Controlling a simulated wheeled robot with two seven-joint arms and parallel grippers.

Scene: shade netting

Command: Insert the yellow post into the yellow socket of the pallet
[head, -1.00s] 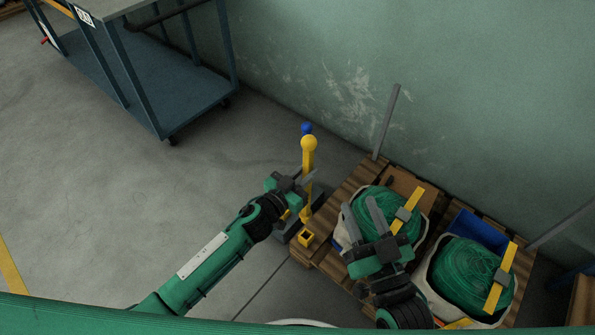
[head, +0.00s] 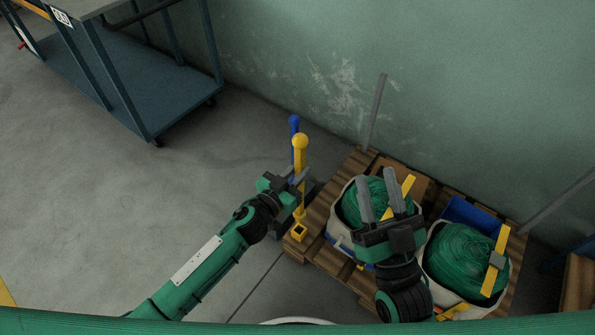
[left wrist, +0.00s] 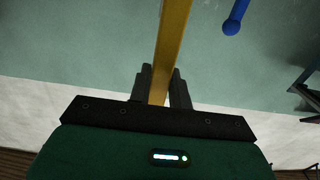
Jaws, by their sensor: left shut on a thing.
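The yellow post (head: 300,159) has a round ball top and stands about upright in the head view. My left gripper (head: 298,180) is shut on it at mid-height; the left wrist view shows the yellow shaft (left wrist: 170,55) between the fingers (left wrist: 160,84). The yellow socket (head: 299,232) is a square sleeve at the near left corner of the wooden pallet (head: 324,197). The post's lower end is right at the socket; I cannot tell whether it is inside. My right gripper (head: 379,200) is open and empty above a bag of green netting (head: 352,207).
A blue post (head: 294,125) stands just behind the yellow one. A second netting bag (head: 466,262) and a blue crate (head: 470,214) are on the pallet. Grey posts (head: 375,112) rise at its far side. A blue cart (head: 135,95) stands at upper left; the floor between is clear.

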